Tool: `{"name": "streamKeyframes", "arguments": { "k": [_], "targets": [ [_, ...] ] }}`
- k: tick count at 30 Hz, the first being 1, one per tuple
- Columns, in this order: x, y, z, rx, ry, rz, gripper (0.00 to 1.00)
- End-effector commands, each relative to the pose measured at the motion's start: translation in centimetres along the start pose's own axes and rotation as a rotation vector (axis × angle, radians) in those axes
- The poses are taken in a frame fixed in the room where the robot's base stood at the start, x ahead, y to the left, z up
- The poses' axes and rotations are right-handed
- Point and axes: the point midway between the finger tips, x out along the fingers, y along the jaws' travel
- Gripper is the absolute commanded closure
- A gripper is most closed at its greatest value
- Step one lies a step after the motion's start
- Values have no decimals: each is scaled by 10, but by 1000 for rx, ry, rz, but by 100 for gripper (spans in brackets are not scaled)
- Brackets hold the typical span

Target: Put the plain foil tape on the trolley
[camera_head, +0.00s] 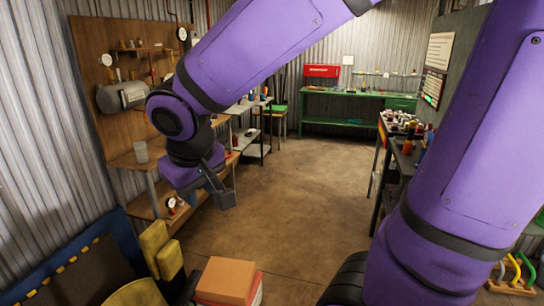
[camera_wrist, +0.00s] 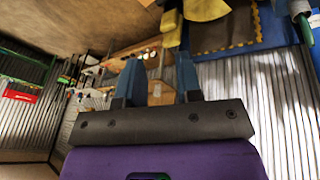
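My gripper (camera_head: 222,192) hangs in the air at the left of the head view, in front of the wooden bench. In the wrist view its two fingers (camera_wrist: 158,80) stand apart with nothing held between them. I cannot pick out the plain foil tape in either view; the items on the benches are too small to tell apart. I cannot tell for sure which piece is the trolley. A low grey metal stand with shelves (camera_head: 256,150) is beyond the wooden bench, and a dark shelved unit (camera_head: 388,165) bearing many small items is at the right.
A wooden bench with a pegboard (camera_head: 95,50) runs along the left wall. A green workbench (camera_head: 345,123) is at the back. Cardboard boxes (camera_head: 228,278) and a yellow-cushioned chair (camera_head: 158,250) are close in front. The middle floor (camera_head: 285,195) is clear.

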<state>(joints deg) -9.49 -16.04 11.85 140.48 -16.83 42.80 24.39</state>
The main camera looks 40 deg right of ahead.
Motion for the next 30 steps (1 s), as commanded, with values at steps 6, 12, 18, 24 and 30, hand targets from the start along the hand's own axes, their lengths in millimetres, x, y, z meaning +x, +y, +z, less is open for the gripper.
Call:
{"name": "streamKeyframes", "arguments": {
  "k": [6, 12, 18, 24, 30],
  "targets": [
    [-46, 50, 37, 101, 58, -40, 68],
    [-76, 76, 73, 157, 117, -98, 68],
    [-89, 84, 93, 176, 154, -136, 68],
    [-91, 85, 96, 177, 159, -143, 68],
    [-90, 85, 95, 177, 159, -142, 68]
  ]
}}
